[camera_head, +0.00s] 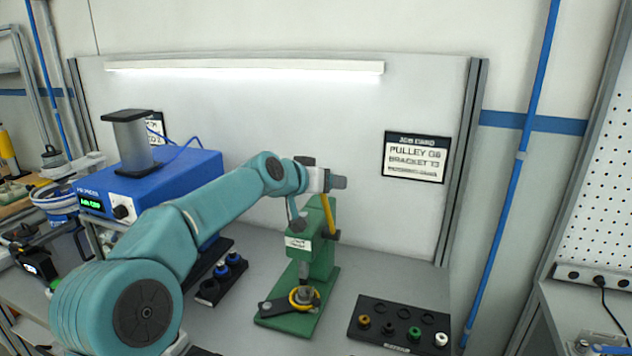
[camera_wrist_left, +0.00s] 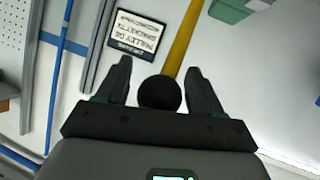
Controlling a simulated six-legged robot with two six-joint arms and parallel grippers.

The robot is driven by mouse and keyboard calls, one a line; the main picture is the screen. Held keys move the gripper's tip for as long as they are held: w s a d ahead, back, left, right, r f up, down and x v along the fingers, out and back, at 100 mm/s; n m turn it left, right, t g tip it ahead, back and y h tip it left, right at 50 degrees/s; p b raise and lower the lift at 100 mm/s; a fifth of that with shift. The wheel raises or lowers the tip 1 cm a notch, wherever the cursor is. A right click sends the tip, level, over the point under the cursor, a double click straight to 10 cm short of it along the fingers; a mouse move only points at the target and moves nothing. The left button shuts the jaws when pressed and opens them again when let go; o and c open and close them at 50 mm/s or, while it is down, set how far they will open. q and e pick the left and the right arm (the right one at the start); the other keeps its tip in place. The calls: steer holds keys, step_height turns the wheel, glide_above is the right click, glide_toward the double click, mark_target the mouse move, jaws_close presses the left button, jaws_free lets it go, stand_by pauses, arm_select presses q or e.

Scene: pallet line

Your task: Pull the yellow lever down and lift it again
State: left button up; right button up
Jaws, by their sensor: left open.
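The yellow lever (camera_head: 327,214) is on the right side of a green arbor press (camera_head: 320,262) and slants upward toward my left gripper (camera_head: 338,183). In the left wrist view the lever is a yellow bar (camera_wrist_left: 181,42) ending in a round black knob (camera_wrist_left: 159,93). My left gripper (camera_wrist_left: 158,70) is open there, with one finger on each side of the knob. A gap shows between the knob and each finger. In the head view the knob is hidden by the gripper. My right gripper is not in view.
A yellow ring part (camera_head: 304,298) sits on the press base. A dark tray (camera_head: 378,338) with several coloured pieces lies right of the press. A blue box (camera_head: 170,185) stands at left behind my arm. A job card (camera_head: 414,157) hangs on the back panel.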

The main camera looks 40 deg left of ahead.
arm_select(q)
steer(key=b+v, duration=0.4)
steer(key=v, duration=1.2)
steer(key=shift+s, duration=0.15)
